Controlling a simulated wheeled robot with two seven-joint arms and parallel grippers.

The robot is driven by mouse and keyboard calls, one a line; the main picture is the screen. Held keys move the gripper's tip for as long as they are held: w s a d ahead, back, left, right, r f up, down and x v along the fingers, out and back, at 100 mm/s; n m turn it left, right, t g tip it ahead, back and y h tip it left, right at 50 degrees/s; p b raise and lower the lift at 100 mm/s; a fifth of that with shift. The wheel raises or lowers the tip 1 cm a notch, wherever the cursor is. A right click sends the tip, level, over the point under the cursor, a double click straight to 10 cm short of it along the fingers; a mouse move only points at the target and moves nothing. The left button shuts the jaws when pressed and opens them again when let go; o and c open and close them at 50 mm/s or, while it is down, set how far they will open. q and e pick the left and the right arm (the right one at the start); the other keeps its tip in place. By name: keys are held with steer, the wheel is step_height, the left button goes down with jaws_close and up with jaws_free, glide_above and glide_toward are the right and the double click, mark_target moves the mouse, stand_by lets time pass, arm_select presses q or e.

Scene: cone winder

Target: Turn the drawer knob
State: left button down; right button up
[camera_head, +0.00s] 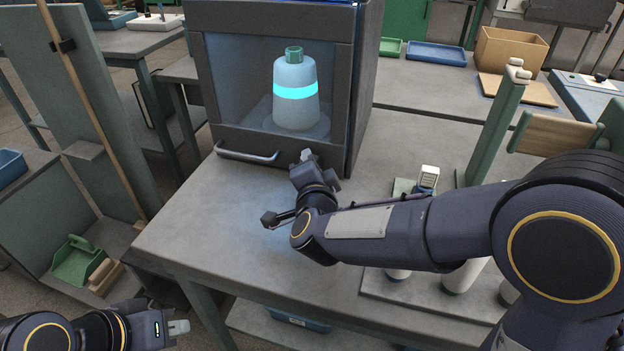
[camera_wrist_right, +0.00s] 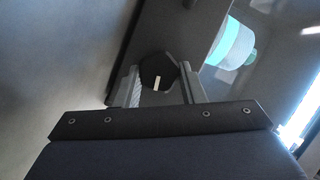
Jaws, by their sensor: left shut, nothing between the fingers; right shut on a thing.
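The dark round knob (camera_wrist_right: 157,68) with a white mark shows in the right wrist view, on the dark front of the machine. My right gripper (camera_head: 307,157) is at the lower right of the machine's front (camera_head: 275,142) in the head view and hides the knob there. In the wrist view its two fingers lie on either side of the knob, shut on it. The white mark points toward the gripper's palm, nearly upright in that picture. My left gripper (camera_head: 180,327) is shut and empty at the lower left, away from the table.
A bar handle (camera_head: 247,154) sits left of my right gripper. A pale cone with a glowing band (camera_head: 296,92) stands behind the machine's window. The grey table (camera_head: 215,225) is clear at its front left. A green post (camera_head: 495,125) stands at right.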

stand_by(0.4)
steer(key=o, duration=1)
steer(key=shift+s, duration=0.1)
steer(key=s, duration=0.3)
steer(key=s+r, duration=0.1)
steer(key=s, duration=0.2)
steer(key=shift+s+d+r, duration=0.1)
steer(key=shift+s+d+p, duration=0.1)
steer(key=shift+s+p, duration=0.2)
steer(key=shift+s, duration=0.35)
